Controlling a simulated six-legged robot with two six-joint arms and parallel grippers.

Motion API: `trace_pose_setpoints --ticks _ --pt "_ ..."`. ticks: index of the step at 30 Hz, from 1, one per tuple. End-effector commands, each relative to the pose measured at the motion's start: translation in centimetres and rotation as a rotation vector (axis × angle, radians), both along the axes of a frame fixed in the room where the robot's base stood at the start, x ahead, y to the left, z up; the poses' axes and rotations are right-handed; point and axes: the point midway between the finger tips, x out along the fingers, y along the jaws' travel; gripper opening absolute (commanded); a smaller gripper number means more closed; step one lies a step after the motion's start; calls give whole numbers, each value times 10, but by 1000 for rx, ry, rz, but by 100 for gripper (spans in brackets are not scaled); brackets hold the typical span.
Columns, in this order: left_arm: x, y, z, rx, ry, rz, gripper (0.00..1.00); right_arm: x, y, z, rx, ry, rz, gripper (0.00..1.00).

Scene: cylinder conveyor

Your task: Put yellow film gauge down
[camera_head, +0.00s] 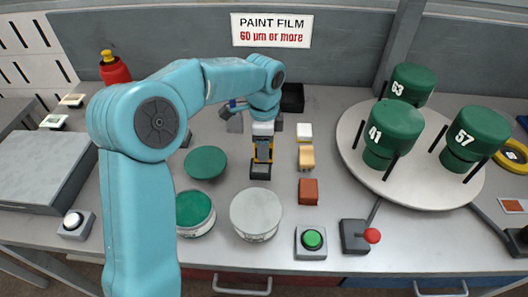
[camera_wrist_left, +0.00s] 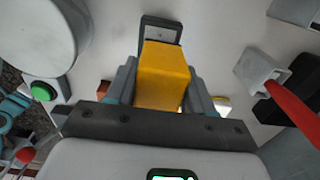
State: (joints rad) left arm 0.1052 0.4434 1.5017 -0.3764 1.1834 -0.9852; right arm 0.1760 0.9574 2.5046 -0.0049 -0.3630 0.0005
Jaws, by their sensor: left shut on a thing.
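My left gripper (camera_head: 263,134) reaches down over the middle of the bench and is shut on the yellow film gauge (camera_head: 263,151). In the left wrist view the gauge is a yellow block (camera_wrist_left: 163,75) between the two grey fingers (camera_wrist_left: 160,95). A dark grey piece (camera_head: 260,172) is at the gauge's lower end; in the wrist view it shows as a dark frame (camera_wrist_left: 160,27) at the gauge's far end. I cannot tell whether the gauge touches the bench. My right gripper is in neither view.
A white-topped can (camera_head: 255,212), an open green can (camera_head: 194,211) and a green disc (camera_head: 205,162) stand close by. White, tan and rust blocks (camera_head: 308,191) line the right side. A round turntable (camera_head: 425,197) carries numbered green cylinders. A green button (camera_head: 312,240) and red-knobbed lever (camera_head: 371,236) are in front.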

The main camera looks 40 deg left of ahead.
Motion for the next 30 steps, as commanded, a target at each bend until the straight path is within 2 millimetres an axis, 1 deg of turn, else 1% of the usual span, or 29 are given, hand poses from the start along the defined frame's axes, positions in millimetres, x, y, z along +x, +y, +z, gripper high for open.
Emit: trace_pose_setpoints --ticks 1,3,6,13,17,18,20,21,28,30 --pt "-1 0 -10 0 4 0 28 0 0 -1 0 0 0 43" --pt "-1 0 -20 0 4 0 28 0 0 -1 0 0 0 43" --pt "0 0 -28 -1 2 1 28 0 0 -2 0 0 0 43" --pt "0 0 -28 0 0 1 28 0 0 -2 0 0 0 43" --pt "0 0 -32 -1 1 1 28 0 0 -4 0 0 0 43" --pt "0 0 -33 -1 1 0 56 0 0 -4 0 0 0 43" --pt "0 0 -32 -1 1 0 75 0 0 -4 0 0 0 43" --pt "0 0 -32 -1 1 0 78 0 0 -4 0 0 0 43" --pt "0 0 -31 -1 1 0 78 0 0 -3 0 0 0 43" --pt "0 0 -28 0 0 0 78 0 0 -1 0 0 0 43"
